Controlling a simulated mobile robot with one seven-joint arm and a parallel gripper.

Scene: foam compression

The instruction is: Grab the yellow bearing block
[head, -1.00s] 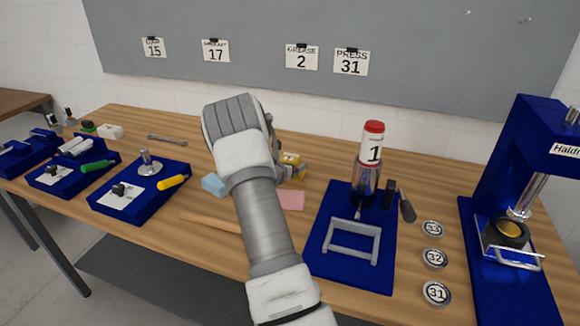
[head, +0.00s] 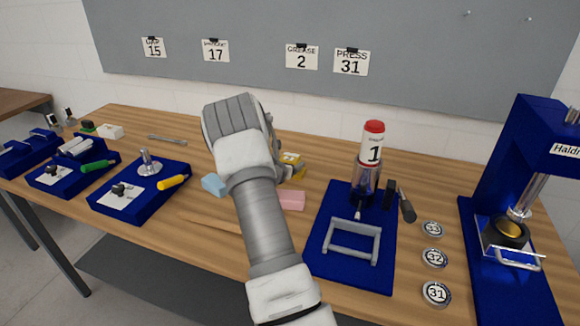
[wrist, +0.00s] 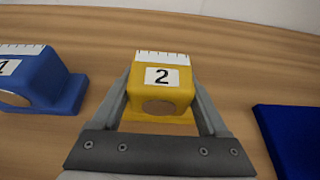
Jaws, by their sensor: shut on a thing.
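The yellow bearing block (wrist: 160,100) has a white label with a 2, a white ruled strip along its top edge and a round brownish face. In the wrist view it sits between the two fingers of my gripper (wrist: 162,92), which are shut on its sides. In the head view part of the yellow block (head: 292,160) shows just right of my wrist, over the back middle of the bench. I cannot tell whether the block touches the bench.
A blue bearing block (wrist: 40,80) stands left of my gripper. A blue plate edge (wrist: 290,135) lies to the right. Light-blue foam (head: 213,185) and pink foam (head: 292,201) flank my arm. A red-capped cartridge (head: 372,145) stands at the right, before the blue press (head: 510,165).

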